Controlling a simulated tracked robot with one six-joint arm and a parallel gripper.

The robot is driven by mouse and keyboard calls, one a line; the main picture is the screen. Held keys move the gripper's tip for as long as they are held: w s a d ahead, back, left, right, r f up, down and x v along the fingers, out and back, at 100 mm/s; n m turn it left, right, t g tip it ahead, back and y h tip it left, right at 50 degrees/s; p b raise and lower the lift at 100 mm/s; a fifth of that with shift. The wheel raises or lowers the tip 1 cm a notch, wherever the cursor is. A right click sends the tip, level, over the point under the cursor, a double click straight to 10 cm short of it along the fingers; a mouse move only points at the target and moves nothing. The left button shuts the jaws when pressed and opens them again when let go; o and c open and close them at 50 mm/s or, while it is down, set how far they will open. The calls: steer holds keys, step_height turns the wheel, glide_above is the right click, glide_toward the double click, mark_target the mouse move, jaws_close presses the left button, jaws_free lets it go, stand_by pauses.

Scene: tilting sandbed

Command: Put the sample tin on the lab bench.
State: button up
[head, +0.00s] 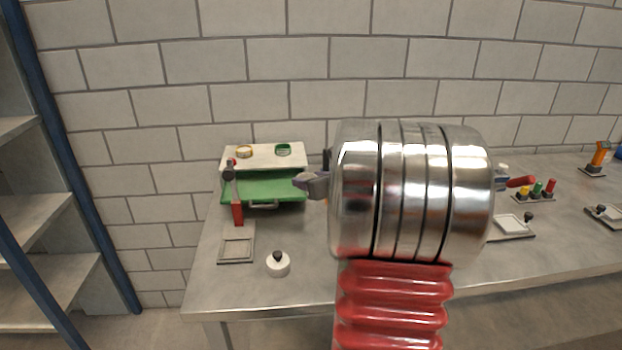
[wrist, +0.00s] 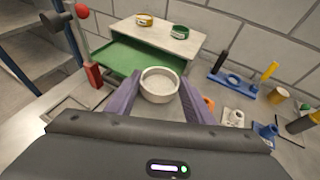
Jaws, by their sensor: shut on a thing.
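A pale round tin, which I take to be the sample tin (wrist: 159,88), sits between the two purple fingers of my gripper (wrist: 160,78) in the wrist view. The gripper is shut on it, one finger on each side. In the head view my arm hides the tin, and only a purple fingertip (head: 308,183) shows, just right of the green drawer. The lab bench (head: 320,278) is a long grey top along the brick wall. The tin appears in front of the drawer unit; I cannot tell its height above the bench.
A drawer unit (head: 262,156) with its green drawer (head: 262,188) open carries a yellow ring and a green ring. Bare bench lies right of the knobbed piece.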

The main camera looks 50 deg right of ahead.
steer(key=w+a+f+n+y, duration=0.1)
steer(key=a+f, duration=0.1)
steer(key=a, duration=0.6)
steer(key=w+a+f+n+y, duration=0.1)
steer(key=w+a+f, duration=0.1)
steer(key=a, duration=0.6)
steer(key=w+a+f+n+y, duration=0.1)
steer(key=w+a+f+y, duration=0.1)
steer(key=a+f, duration=0.2)
steer(key=shift+w+a+t, duration=0.2)
steer(key=shift+a+t, duration=0.1)
steer(key=shift+a, duration=1.6)
steer(key=a+f+n+y, duration=0.1)
steer(key=a+f+y, duration=0.1)
steer(key=a, duration=0.7)
steer(key=a+f+n+y, duration=0.1)
steer(key=a+f+n, duration=0.1)
steer(key=a, duration=0.8)
steer(key=shift+s+a+n+g+y, duration=0.15)
steer(key=shift+a+n+g+y, duration=0.15)
steer(key=shift+g+y, duration=0.1)
steer(key=shift+s+d, duration=0.1)
steer(key=shift+d, duration=0.05)
